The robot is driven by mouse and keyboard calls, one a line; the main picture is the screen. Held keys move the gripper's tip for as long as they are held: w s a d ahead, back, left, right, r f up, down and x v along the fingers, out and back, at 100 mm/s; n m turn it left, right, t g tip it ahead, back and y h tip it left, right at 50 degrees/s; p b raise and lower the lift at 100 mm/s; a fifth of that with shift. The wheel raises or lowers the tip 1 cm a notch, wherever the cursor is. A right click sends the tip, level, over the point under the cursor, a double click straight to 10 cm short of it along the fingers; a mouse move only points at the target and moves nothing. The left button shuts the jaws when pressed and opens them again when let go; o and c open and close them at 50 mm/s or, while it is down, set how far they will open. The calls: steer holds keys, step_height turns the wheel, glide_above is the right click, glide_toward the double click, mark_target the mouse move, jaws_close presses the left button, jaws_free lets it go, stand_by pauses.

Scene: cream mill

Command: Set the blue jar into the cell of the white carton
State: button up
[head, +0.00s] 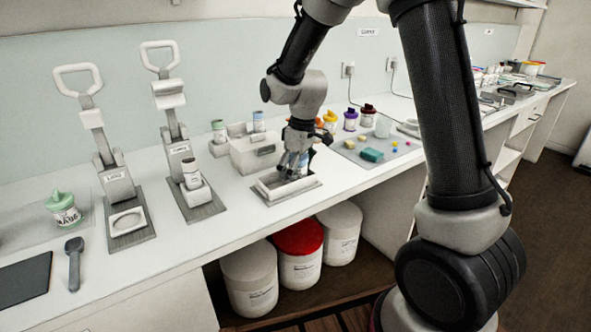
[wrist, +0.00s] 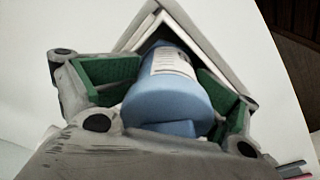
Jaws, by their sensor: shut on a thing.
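My gripper (head: 293,168) is over the white carton (head: 266,191) on the counter. It is shut on the blue jar (head: 304,164), mostly hidden by the fingers in the head view. In the wrist view, the blue jar (wrist: 165,98) lies between the two green finger pads of my gripper (wrist: 168,90), its white label facing up the picture. The rim of the white carton (wrist: 190,28) frames a dark opening behind the jar's far end. I cannot tell how far the jar is inside the cell or whether it touches the bottom.
A white lidded box (head: 252,156) stands just behind the carton. Two lever presses (head: 104,150) stand to the left, the nearer-right one holding a small jar (head: 191,174).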

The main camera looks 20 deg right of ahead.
steer(key=shift+o, duration=0.2)
steer(key=shift+s+d+f, duration=0.25)
steer(key=shift+f, duration=0.2)
steer(key=shift+o, duration=0.8)
steer(key=shift+w+f, duration=0.1)
steer(key=shift+f, duration=0.3)
steer(key=o, duration=0.8)
steer(key=shift+w+d+r, duration=0.1)
steer(key=shift+w+r, duration=0.1)
steer(key=shift+r, duration=2.95)
steer(key=shift+w, duration=0.1)
